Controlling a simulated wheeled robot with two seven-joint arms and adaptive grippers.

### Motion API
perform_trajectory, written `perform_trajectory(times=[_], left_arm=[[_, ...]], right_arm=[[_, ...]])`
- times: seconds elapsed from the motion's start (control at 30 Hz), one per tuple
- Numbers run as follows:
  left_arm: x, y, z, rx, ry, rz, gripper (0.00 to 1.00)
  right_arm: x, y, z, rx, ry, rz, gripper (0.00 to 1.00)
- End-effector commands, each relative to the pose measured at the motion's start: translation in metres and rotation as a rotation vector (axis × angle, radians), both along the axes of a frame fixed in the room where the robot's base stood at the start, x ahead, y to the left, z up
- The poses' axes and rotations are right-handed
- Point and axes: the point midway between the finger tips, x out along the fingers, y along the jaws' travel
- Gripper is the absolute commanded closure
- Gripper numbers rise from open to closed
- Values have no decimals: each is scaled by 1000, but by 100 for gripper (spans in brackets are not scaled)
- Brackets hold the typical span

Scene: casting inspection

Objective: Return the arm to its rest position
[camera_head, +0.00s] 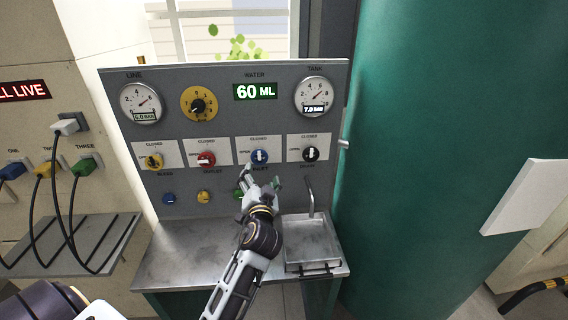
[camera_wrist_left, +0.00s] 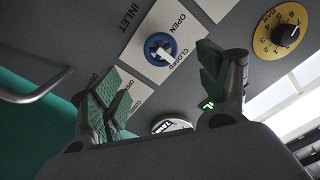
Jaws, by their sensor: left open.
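My left gripper (camera_head: 262,182) is open and empty in front of the grey control panel (camera_head: 225,120), just below the blue inlet knob (camera_head: 259,157). A gap shows between the gripper and the knob in the head view. In the left wrist view its two green-padded fingers (camera_wrist_left: 165,92) stand wide apart, with the blue knob (camera_wrist_left: 160,47) beyond them. The knob's white handle looks upright in the head view, toward the CLOSED label. My left forearm (camera_head: 235,285) crosses the counter from the bottom. My right gripper is not in view.
The panel has yellow (camera_head: 153,161), red (camera_head: 206,159) and black (camera_head: 310,154) knobs and a 60 ML display (camera_head: 255,91). A sink (camera_head: 312,243) with a tap (camera_head: 310,195) lies right of my forearm. Cables hang above a slatted shelf (camera_head: 75,240) at left.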

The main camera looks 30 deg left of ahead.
Motion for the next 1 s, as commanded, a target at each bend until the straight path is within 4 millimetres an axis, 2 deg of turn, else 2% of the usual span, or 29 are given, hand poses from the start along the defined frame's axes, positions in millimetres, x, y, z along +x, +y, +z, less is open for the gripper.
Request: perform_trajectory(times=[0.23, 0.37, 0.47, 0.67, 1.0], left_arm=[[-1, 0, -3, -7, 7, 0, 24], [-5, 0, -14, -38, 37, 1, 24], [-12, 0, -32, -85, 85, 1, 24], [-36, -7, -83, -222, 239, -6, 24], [-99, -41, -169, -452, 567, -57, 24]], right_arm=[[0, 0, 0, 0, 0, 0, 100], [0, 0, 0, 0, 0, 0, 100], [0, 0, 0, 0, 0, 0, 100], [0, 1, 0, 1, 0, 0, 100], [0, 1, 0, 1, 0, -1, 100]])
